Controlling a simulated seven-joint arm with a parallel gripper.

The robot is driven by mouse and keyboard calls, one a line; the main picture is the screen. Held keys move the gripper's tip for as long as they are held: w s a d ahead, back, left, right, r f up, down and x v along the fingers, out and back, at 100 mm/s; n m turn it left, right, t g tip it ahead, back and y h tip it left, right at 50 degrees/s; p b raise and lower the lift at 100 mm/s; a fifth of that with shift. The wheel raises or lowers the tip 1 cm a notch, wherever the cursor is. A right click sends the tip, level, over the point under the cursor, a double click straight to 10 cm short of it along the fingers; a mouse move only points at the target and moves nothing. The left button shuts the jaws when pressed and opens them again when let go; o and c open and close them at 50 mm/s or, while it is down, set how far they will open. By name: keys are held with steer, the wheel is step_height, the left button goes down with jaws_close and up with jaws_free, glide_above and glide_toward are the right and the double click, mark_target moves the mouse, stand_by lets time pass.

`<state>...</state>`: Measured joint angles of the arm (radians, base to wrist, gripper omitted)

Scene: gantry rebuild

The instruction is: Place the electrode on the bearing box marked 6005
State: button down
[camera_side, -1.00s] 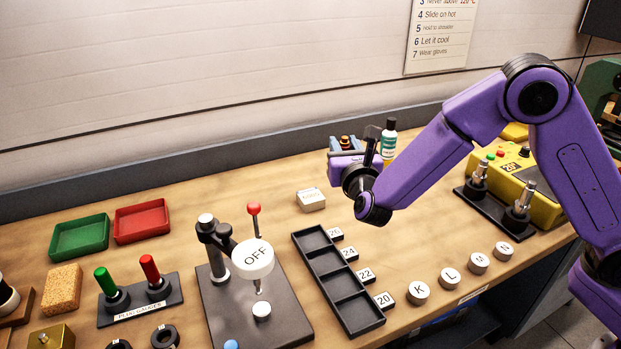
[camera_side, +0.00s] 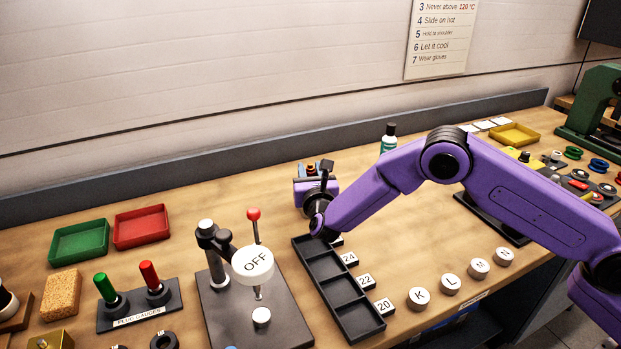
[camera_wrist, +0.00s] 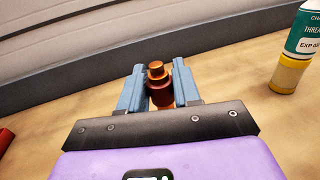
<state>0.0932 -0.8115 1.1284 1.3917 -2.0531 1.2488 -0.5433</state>
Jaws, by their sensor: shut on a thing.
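The electrode (camera_wrist: 157,85) is a copper-coloured stepped piece with a dark reddish lower part. My gripper (camera_wrist: 160,90) is shut on it, with one blue-grey finger on each side, and it points up between them in the wrist view. In the side view my gripper (camera_side: 312,172) is behind the black divided tray, with the electrode's orange top just showing. The small pale bearing box stood at this spot in the earlier side view. It is now hidden behind my gripper, so I cannot tell whether the electrode touches it, nor read its mark.
The black divided tray (camera_side: 340,292) lies just in front of my gripper. The press marked OFF (camera_side: 253,262) with its red-knobbed lever stands to the left. A labelled bottle (camera_side: 388,139) stands behind, to the right. Red tray (camera_side: 142,227) is far left; several lettered round pieces lie right.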

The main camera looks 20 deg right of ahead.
steer(key=shift+f, duration=0.85)
steer(key=c, duration=0.8)
jaws_free()
steer(key=shift+f, duration=0.15)
steer(key=shift+s+a, duration=0.1)
steer(key=shift+s, duration=0.15)
steer(key=v, duration=1.1)
steer(key=shift+s, duration=0.25)
steer(key=shift+r, duration=0.25)
